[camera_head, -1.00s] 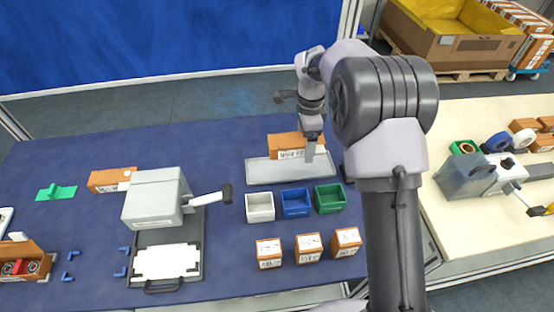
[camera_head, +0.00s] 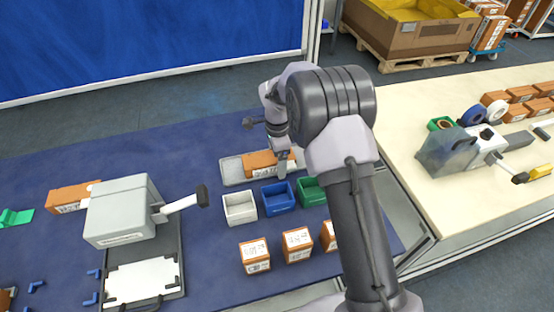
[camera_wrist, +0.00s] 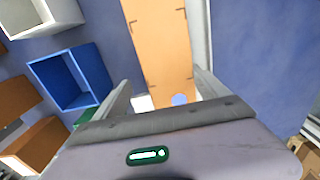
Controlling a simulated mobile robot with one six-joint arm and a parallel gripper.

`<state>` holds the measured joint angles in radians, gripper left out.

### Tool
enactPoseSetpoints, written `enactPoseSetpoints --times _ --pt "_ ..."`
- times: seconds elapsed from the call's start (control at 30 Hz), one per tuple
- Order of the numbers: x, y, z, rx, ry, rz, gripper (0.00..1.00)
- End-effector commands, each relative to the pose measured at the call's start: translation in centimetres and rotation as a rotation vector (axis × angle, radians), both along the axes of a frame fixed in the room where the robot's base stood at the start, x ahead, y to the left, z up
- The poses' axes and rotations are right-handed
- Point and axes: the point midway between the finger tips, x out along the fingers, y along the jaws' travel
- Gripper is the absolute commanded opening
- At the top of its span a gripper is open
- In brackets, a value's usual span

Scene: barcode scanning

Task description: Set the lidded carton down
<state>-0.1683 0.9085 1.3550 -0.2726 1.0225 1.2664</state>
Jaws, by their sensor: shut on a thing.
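The lidded carton (camera_head: 260,164) is a long orange-brown box with a white label, at the grey tray (camera_head: 231,172) behind the small bins. My gripper (camera_head: 283,168) is around the carton's right part and shut on it. In the wrist view the carton (camera_wrist: 158,40) runs up the picture between the two fingers of my gripper (camera_wrist: 161,80). The carton looks level and very low over the tray or resting in it; I cannot tell whether it touches the bottom. My arm hides part of the tray's right end.
White (camera_head: 240,208), blue (camera_head: 278,195) and green (camera_head: 311,190) bins stand just in front of the tray. Several small cartons (camera_head: 255,256) stand nearer. A grey machine with a handle (camera_head: 122,212) is at left. Blue table surface is free left of the tray.

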Motion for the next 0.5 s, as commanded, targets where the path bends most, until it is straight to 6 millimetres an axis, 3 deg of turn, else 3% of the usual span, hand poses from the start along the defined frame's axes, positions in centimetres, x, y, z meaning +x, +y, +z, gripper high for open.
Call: enactPoseSetpoints --times 0.07,0.1,0.17,0.4,0.5 --pt "0.0 0.0 -0.3 0.000 0.000 0.000 0.38" --pt "0.0 0.0 -0.4 0.000 0.000 0.000 0.86" --pt "0.0 0.0 -0.3 0.000 0.000 0.000 0.97" --pt "0.0 0.0 -0.1 0.000 0.000 0.000 1.00" --pt "0.1 0.0 1.2 0.000 -0.003 0.001 1.00"
